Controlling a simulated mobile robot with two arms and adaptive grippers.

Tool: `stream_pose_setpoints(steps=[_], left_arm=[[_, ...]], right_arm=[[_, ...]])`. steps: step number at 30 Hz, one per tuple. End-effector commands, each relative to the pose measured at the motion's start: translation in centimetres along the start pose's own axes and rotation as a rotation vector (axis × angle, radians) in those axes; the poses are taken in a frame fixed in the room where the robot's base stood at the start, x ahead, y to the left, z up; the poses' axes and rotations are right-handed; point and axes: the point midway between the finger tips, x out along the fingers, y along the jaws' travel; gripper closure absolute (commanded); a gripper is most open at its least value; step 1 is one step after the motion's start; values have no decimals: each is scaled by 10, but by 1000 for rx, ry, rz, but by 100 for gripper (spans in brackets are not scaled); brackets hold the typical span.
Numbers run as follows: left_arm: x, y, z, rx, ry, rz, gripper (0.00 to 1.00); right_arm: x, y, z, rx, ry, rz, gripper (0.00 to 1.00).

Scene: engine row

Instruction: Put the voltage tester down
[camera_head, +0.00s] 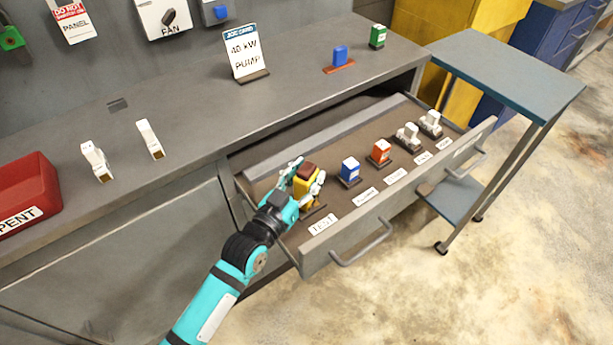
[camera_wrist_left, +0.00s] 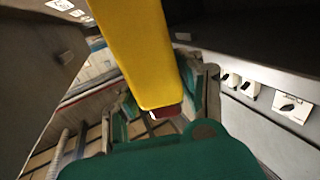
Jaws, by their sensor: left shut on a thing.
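The voltage tester is a yellow block with a dark red top (camera_head: 303,190) at the left end of the open drawer (camera_head: 352,223), behind the label reading TEST. My left gripper (camera_head: 302,184) is shut on it, with fingers on both sides. In the left wrist view the yellow tester (camera_wrist_left: 143,50) fills the upper middle, with its dark red end near the gripper. Whether its base touches the drawer floor I cannot tell. My right gripper is in neither view.
In the drawer, a blue block (camera_head: 350,169), an orange block (camera_head: 381,151) and white pieces (camera_head: 408,135) stand in a row to the right. A job card (camera_head: 246,51) stands on the bench. A red bin (camera_head: 25,195) sits at left. A blue-topped cart (camera_head: 508,75) stands right.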

Motion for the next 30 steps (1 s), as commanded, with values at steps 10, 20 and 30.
stream_pose_setpoints(steps=[10,20,30], left_arm=[[0,0,2,0,4,0,100],[0,0,3,0,2,0,39],[-16,0,2,1,-1,0,39]], right_arm=[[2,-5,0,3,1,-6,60],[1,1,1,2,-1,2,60],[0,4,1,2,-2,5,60]])
